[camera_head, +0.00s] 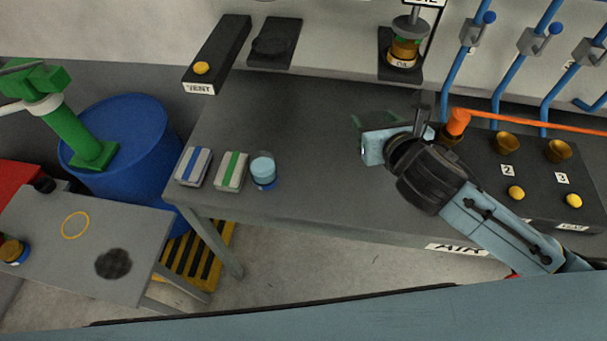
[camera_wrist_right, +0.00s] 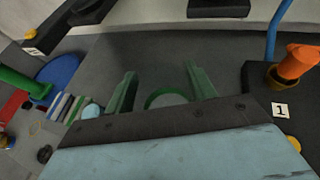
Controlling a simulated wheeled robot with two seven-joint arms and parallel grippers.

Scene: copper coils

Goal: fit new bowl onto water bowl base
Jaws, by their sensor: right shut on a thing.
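My right gripper (camera_head: 372,122) is over the middle right of the bench, its green fingers partly hidden by its own housing. In the right wrist view its fingers (camera_wrist_right: 162,92) stand apart on either side of a round, green-rimmed thing with a grey inside, seemingly the new bowl (camera_wrist_right: 165,100). Most of it is hidden behind the gripper body. The water bowl base looks to be the black wall bracket with a round underside (camera_head: 272,44), with nothing hanging from it. A light blue cup (camera_head: 263,168) stands upright on the bench at left. My left gripper is not in view.
Two striped packs (camera_head: 193,166) lie beside the cup. The vent block (camera_head: 215,55) and an amber oil bowl (camera_head: 404,48) are at the wall. An orange handle (camera_head: 457,122) and numbered coppery sockets (camera_head: 507,142) are at right. The bench middle is clear.

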